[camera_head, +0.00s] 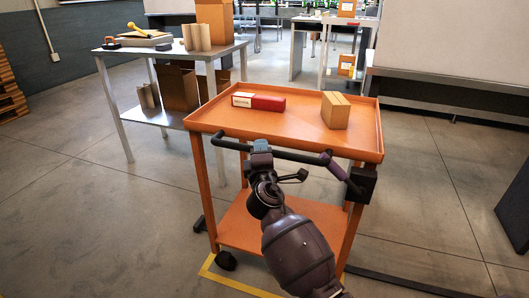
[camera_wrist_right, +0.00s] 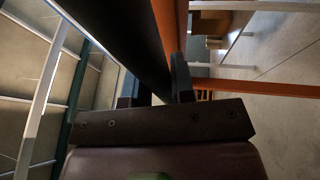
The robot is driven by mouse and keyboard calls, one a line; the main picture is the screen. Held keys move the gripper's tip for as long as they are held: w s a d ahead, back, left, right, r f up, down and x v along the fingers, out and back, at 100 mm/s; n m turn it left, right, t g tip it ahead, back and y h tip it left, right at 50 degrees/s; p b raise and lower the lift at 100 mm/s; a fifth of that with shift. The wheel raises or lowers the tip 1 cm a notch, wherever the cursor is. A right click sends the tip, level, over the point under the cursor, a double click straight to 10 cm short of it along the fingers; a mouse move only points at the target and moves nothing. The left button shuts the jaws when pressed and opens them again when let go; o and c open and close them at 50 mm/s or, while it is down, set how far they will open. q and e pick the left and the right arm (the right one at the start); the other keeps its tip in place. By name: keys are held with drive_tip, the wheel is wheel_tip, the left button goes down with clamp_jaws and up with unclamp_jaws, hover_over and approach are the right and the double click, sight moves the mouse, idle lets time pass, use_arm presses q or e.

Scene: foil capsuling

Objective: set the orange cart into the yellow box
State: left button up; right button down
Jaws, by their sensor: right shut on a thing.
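The orange cart (camera_head: 300,126) stands upright in front of me, with a raised-rim top, a lower shelf (camera_head: 240,226) and a dark handle bar (camera_head: 290,155) along its near side. My right gripper (camera_head: 259,149) is shut on this handle bar, left of its middle. In the right wrist view the dark bar (camera_wrist_right: 115,40) passes between the fingers (camera_wrist_right: 155,90). The yellow box (camera_head: 235,284) is a tape outline on the floor. Its near left corner shows beside the cart's near left wheel (camera_head: 226,260), which appears just inside. The cart and my arm hide most of it. My left gripper is not in view.
A red-and-white box (camera_head: 260,102) and a cardboard box (camera_head: 336,110) lie on the cart top. A grey table (camera_head: 165,58) with boxes stands behind left. A long bench (camera_head: 450,91) stands behind right. Floor (camera_head: 100,230) is clear at left; a dark object (camera_head: 515,210) stands far right.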

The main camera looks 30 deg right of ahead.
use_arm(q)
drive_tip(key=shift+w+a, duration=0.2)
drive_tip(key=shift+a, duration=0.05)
use_arm(e)
drive_tip(key=shift+w+a, duration=0.35)
drive_tip(key=c, duration=1)
unclamp_jaws()
drive_tip(key=shift+o, duration=0.2)
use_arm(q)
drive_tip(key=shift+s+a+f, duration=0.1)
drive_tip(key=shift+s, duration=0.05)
use_arm(e)
drive_tip(key=shift+s, duration=0.2)
